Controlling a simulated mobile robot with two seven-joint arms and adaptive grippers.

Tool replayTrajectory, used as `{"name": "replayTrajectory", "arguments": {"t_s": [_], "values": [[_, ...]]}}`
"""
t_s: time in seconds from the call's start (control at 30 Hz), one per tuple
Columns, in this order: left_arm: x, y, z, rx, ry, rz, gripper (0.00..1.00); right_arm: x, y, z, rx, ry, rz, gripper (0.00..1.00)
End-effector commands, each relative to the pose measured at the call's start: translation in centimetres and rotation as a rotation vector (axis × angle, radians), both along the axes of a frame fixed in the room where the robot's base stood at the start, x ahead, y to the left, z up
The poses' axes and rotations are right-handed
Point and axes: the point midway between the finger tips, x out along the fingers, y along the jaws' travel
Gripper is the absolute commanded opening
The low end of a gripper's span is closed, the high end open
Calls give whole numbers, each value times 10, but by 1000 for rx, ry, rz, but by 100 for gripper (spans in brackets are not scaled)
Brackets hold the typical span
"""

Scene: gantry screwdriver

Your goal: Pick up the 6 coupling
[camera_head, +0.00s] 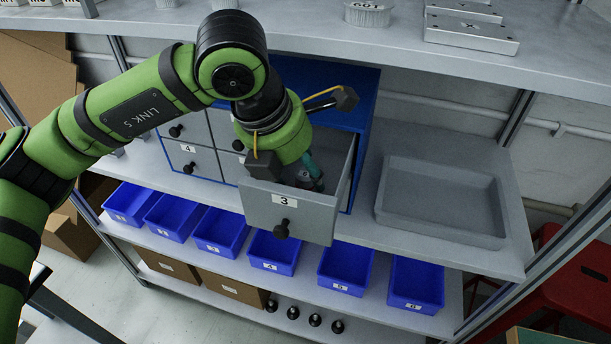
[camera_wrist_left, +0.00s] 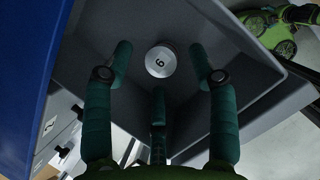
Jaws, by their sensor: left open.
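The coupling marked 6 (camera_wrist_left: 160,61) is a small round light-grey piece. It lies on the floor of the open grey drawer marked 3 (camera_head: 262,212), which also shows in the left wrist view (camera_wrist_left: 250,75). My left gripper (camera_head: 310,172) reaches down into this drawer from above. Its teal fingers are open, and in the left wrist view they are spread around the coupling, with one to its left, one to its right and one below it. Whether any finger touches it I cannot tell. In the head view the gripper and drawer front largely hide the coupling. My right gripper is not in view.
The drawer sits in a blue cabinet (camera_head: 366,105) with closed grey drawers to its left. An empty grey tray (camera_head: 440,217) stands to the right. Several blue bins (camera_head: 345,268) line the lower shelf. The upper shelf (camera_head: 555,52) overhangs behind my arm.

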Motion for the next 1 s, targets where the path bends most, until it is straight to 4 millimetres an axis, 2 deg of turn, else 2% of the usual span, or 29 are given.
{"name": "replayTrajectory", "arguments": {"t_s": [0.13,0.37,0.4,0.53,1.0], "values": [[3,-5,-13,-1,1,-3,58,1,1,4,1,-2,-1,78],[4,-6,-16,-1,0,-4,58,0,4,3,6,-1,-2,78],[4,-6,-16,-1,0,-4,54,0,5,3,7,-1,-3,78],[4,-6,-16,-1,0,-4,2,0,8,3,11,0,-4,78],[4,-6,-14,-1,0,-4,1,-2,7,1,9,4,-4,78]]}}
